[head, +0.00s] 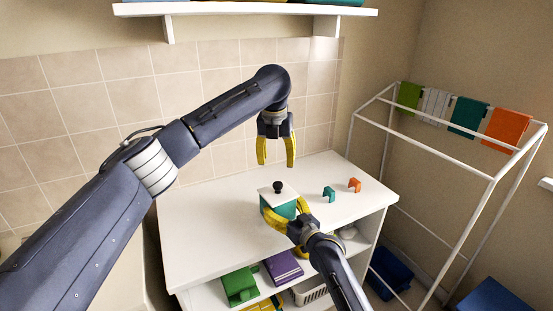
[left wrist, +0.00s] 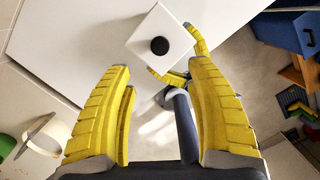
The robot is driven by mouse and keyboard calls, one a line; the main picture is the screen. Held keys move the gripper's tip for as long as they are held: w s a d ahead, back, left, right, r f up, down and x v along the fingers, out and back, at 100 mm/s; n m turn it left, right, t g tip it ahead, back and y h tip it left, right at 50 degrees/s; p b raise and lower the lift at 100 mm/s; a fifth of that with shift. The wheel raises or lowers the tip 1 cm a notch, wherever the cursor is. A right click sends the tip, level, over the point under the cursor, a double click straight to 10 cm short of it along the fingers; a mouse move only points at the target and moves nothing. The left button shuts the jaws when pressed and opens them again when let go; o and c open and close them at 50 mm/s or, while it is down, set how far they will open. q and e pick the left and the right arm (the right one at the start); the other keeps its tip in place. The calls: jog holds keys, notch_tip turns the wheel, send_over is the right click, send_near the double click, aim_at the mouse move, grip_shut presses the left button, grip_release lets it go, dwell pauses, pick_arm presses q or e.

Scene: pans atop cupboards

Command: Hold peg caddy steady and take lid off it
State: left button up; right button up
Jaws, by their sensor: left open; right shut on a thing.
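The peg caddy (head: 279,208) is a small teal box on the white cupboard top. Its white square lid (head: 271,191) with a black round knob (head: 278,187) sits on it. The lid (left wrist: 147,33) and knob (left wrist: 159,46) also show from above in the left wrist view. My left gripper (head: 276,164) is open and empty, pointing down above and behind the caddy; its yellow fingers stand wide apart in the left wrist view (left wrist: 160,75). My right gripper (head: 284,222) is shut on the caddy's sides from the front, below the lid. The caddy's lower front is partly hidden by it.
A white drying rack (head: 455,148) with cloths stands at right. A wall shelf (head: 245,9) hangs above. The cupboard top (head: 210,218) is clear at left. Folded items fill the shelf below.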

aim_at(278, 183)
pick_arm(q)
jog(key=shift+f+m, duration=0.3)
jog(key=shift+f, duration=0.15)
jog(key=f, duration=0.3)
jog(key=w+f, duration=0.1)
jog(key=f, duration=0.7)
jog(key=shift+w+d, duration=0.2)
jog(key=shift+w, duration=0.15)
jog(key=shift+o, duration=0.2)
grip_shut()
jog(key=shift+r, duration=0.55)
dwell(0.4)
jog(key=shift+r, duration=0.35)
jog(key=shift+r, duration=0.3)
